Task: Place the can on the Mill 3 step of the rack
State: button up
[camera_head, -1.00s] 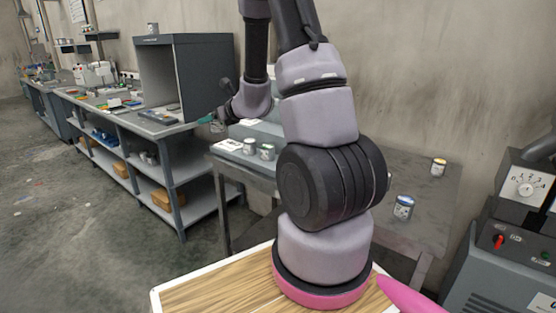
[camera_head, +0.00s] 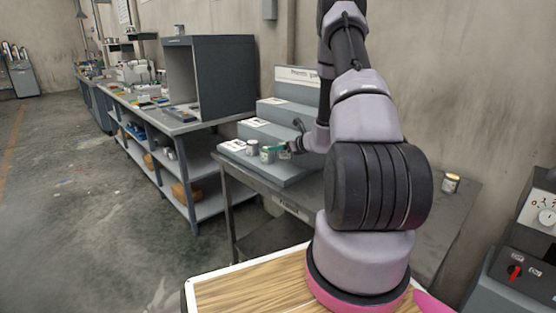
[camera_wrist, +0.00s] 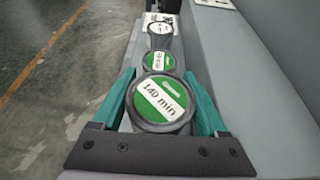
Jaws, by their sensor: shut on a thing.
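A can with a green lid marked "140 min" (camera_wrist: 160,100) sits between the green fingers of my gripper (camera_wrist: 162,104), which is shut on it. In the head view my gripper (camera_head: 284,151) is at the lowest step of the grey stepped rack (camera_head: 290,174), right of two standing cans. In the wrist view the held can is in line with another green-lidded can (camera_wrist: 157,62) and a third can (camera_wrist: 160,28) beyond. I cannot tell whether the held can touches the step. The step cards are too small to read.
The rack stands on a grey table (camera_head: 449,213), with another can (camera_head: 450,183) at its right. A workbench (camera_head: 180,127) with a dark open cabinet (camera_head: 230,80) is on the left. A machine with a dial (camera_head: 528,225) stands at the right edge.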

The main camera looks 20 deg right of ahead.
aim_at(280, 157)
jog(key=shift+f, duration=2.45)
jog(key=shift+f, duration=0.1)
jog(key=o, duration=1.5)
